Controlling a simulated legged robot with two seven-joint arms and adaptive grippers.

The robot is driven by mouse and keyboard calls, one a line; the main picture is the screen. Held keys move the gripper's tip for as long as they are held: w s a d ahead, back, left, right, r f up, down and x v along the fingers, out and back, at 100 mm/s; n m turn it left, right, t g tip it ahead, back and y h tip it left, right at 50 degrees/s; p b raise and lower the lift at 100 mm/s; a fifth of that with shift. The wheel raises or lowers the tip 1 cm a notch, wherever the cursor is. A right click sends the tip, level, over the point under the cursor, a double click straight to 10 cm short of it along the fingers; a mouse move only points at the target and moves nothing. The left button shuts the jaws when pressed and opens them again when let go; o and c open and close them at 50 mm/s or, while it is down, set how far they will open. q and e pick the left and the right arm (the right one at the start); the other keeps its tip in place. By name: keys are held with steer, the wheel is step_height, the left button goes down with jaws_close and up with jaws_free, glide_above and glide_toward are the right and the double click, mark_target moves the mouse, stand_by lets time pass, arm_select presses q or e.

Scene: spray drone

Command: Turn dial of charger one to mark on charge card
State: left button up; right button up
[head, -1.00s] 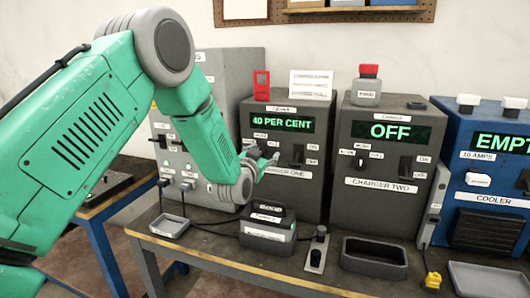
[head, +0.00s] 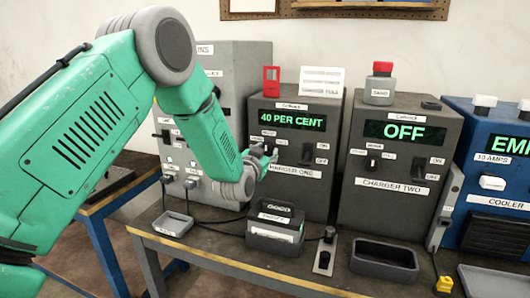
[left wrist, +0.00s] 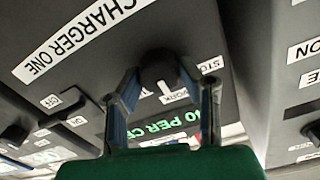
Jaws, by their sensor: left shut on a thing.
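Charger one (head: 290,196) is a dark grey box on the bench, with a green display (head: 292,120) reading 40 PER CENT. My left gripper (head: 268,156) is at the left part of its front face, below the display. In the left wrist view, the two fingers of my left gripper (left wrist: 162,88) are shut on the round black dial (left wrist: 158,68), one on each side. The dial's pointer is hard to make out. The charge card (head: 321,81), white with small unreadable lines, stands on top of charger one. My right gripper is not in view.
Charger two (head: 390,205), reading OFF, stands to the right, and the blue cooler (head: 497,180) beyond it. A battery pack (head: 274,230), a small black knob on a plate (head: 324,258) and an empty black tray (head: 384,262) lie in front. A switch (head: 307,153) is right of the dial.

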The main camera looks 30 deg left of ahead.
arm_select(q)
steer(key=shift+w+d+r, duration=0.1)
steer(key=shift+d+r, duration=0.1)
steer(key=shift+a+m, duration=0.1)
steer(key=shift+m, duration=0.9)
steer(key=m, duration=0.2)
steer(key=shift+f+m, duration=0.15)
steer(key=shift+m, duration=0.15)
steer(key=m+b, duration=0.1)
steer(key=m, duration=0.4)
steer(key=shift+f, duration=0.2)
steer(key=shift+m+b, duration=0.3)
steer(key=o, duration=1.1)
steer(key=shift+o, duration=0.2)
